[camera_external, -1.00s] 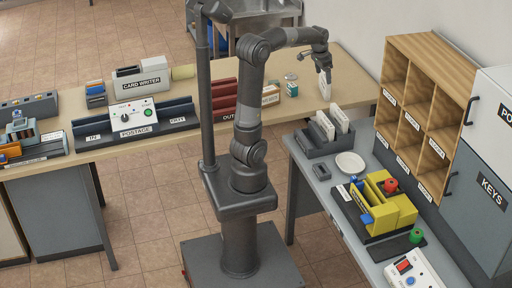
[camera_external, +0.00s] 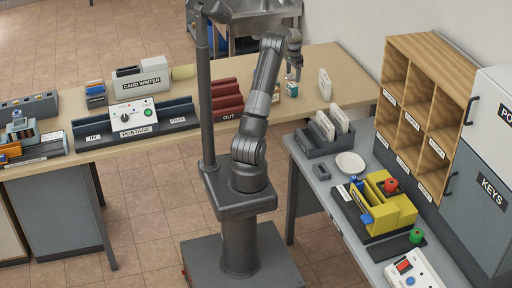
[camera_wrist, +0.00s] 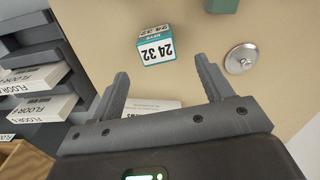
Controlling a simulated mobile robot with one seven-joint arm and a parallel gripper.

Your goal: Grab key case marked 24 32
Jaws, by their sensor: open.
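The key case marked 24 32 (camera_wrist: 156,46) is a small box with a white labelled face and teal edges. In the wrist view it lies on the tan surface, just beyond the fingertips and between their lines. In the external view my gripper (camera_external: 294,74) is above the back table, over a small green and white box (camera_external: 292,90). That box's marking is too small to read there.
The wrist view shows a round metal disc (camera_wrist: 241,58) at right, a green block (camera_wrist: 221,5) at the top edge and a grey rack of FLOOR cards (camera_wrist: 40,80) at left. A white card (camera_external: 325,85) stands right of my gripper on the table (camera_external: 345,65).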

